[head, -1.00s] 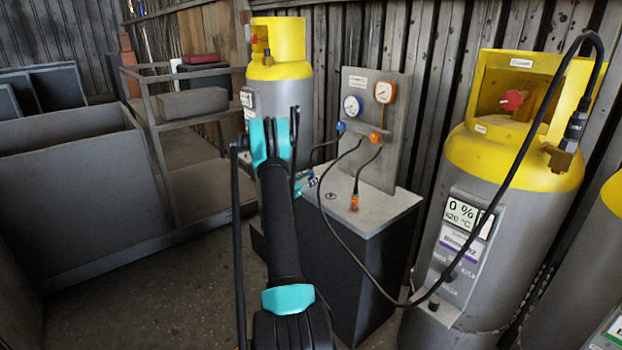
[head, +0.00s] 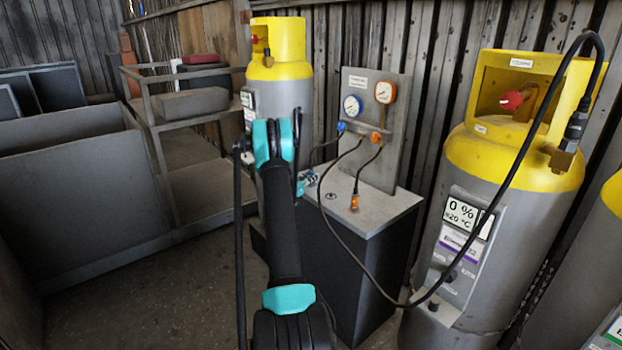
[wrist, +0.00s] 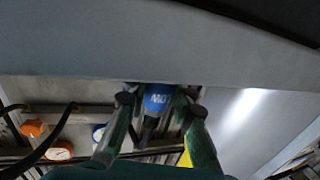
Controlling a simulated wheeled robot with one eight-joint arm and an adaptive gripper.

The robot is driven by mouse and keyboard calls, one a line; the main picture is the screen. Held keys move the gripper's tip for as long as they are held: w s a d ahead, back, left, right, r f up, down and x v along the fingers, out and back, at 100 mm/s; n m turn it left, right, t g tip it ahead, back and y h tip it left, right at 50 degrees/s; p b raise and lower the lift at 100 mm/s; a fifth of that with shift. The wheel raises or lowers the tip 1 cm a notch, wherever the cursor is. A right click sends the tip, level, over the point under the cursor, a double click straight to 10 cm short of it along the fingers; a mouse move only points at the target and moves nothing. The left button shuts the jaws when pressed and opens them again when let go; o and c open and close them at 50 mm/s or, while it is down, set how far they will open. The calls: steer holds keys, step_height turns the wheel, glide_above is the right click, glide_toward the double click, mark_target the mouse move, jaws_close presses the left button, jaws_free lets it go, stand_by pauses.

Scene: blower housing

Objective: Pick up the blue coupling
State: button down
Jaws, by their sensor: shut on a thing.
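The blue coupling (wrist: 157,99), with pale lettering on it and a dark hose end below, sits between the two fingers of my gripper (wrist: 158,103) in the wrist view. The fingers are closed in on it from both sides. In the head view my gripper (head: 308,180) is mostly hidden behind my arm, at the left edge of the grey cabinet top (head: 385,212). The coupling cannot be made out clearly there. An orange coupling (head: 354,202) stands on the cabinet top to the right.
A black hose (head: 335,240) runs across the cabinet front to the right cylinder (head: 450,225). Another yellow-topped cylinder (head: 285,70) stands behind my arm.

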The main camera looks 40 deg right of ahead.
steer(key=shift+r, duration=0.15)
step_height(320, 180, up, 20)
stand_by(0.5)
